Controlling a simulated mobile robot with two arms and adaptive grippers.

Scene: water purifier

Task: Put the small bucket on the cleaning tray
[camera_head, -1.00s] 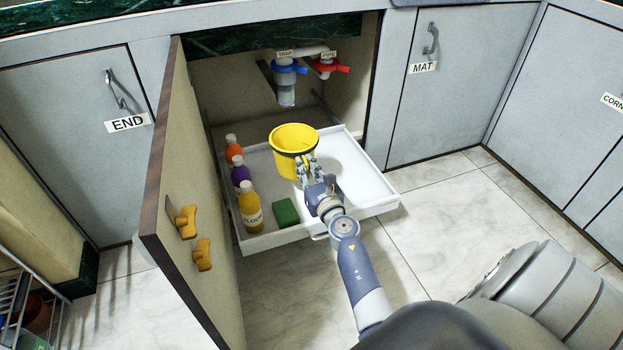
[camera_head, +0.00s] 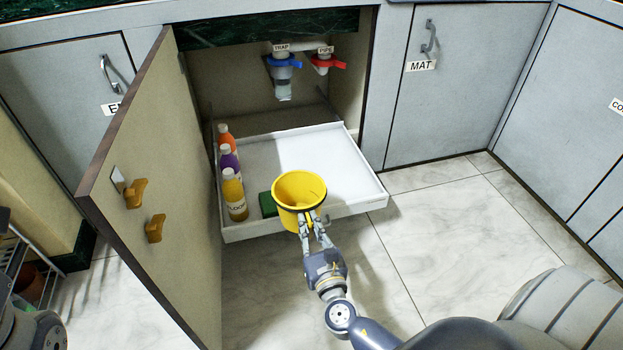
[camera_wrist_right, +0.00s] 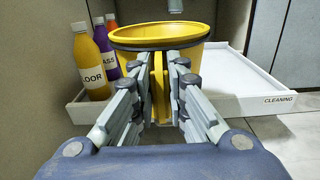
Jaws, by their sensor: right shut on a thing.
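A yellow small bucket (camera_head: 298,200) is upright at the front edge of the white cleaning tray (camera_head: 350,165), with its near side over the tray's front wall. My right gripper (camera_head: 312,222) is shut on its near side. In the right wrist view the bucket (camera_wrist_right: 165,38) stands between the fingers of my gripper (camera_wrist_right: 160,85), which hold a yellow upright part of it. The tray (camera_wrist_right: 275,98) shows there with its "CLEANING" label. I cannot tell whether the bucket touches the tray. My left gripper is not in view.
Several bottles, such as the yellow one (camera_head: 235,195), stand along the tray's left side. A green sponge (camera_head: 267,204) lies left of the bucket. The open cabinet door (camera_head: 165,190) rises at the left. The tray's back and right are clear. Trap and pipe valves (camera_head: 284,62) hang above.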

